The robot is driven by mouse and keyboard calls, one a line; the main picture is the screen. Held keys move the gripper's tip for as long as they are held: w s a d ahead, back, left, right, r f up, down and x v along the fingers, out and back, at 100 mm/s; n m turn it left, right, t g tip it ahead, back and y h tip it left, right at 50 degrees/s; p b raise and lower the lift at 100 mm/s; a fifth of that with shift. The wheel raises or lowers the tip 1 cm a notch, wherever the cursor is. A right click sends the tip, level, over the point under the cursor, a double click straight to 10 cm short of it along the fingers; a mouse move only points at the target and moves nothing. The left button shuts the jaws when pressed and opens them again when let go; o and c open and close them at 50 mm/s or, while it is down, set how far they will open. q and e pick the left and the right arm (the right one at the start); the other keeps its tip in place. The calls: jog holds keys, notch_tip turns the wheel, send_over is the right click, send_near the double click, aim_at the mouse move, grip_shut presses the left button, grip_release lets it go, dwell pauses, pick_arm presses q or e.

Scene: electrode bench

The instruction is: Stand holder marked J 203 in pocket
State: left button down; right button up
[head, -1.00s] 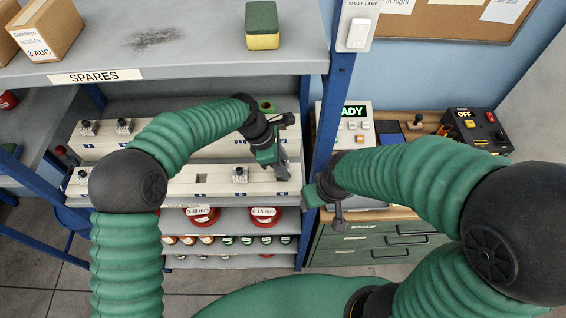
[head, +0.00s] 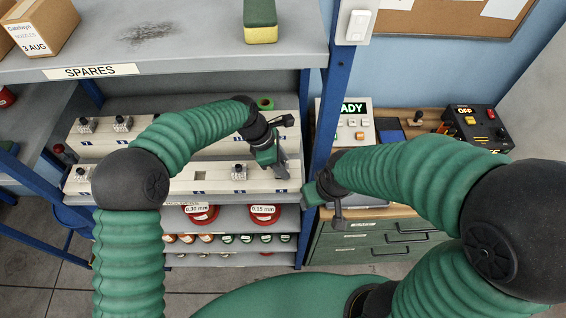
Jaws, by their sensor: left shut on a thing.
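Several small grey holders stand in the pale racks on the shelf: one in the front rack (head: 239,169), others at the left of the back rack (head: 86,126). Their markings are too small to read, so I cannot tell which is J 203. A dark square pocket (head: 199,176) in the front rack (head: 215,186) is empty. My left gripper (head: 281,167) is over the right end of the racks, pointing down, shut on a small grey thing mostly hidden by the fingers. My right gripper (head: 325,203) is right of the blue post, seen side-on; its jaw opening is unclear.
A blue post (head: 342,100) stands between the shelves and the bench with a grey control box (head: 361,112). The SPARES shelf (head: 200,65) with a sponge (head: 260,22) overhangs the racks.

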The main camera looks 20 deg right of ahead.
pick_arm(q)
jog(key=shift+f, duration=0.4)
jog(key=c, duration=0.8)
grip_release()
jog(key=shift+o, duration=0.2)
jog(key=b+v, duration=0.2)
jog(key=v, duration=0.4)
jog(key=shift+w+a+r, duration=0.1)
jog(key=shift+a+r, duration=0.1)
jog(key=shift+r, duration=0.15)
jog(key=shift+a+r, duration=0.1)
jog(key=shift+r, duration=0.2)
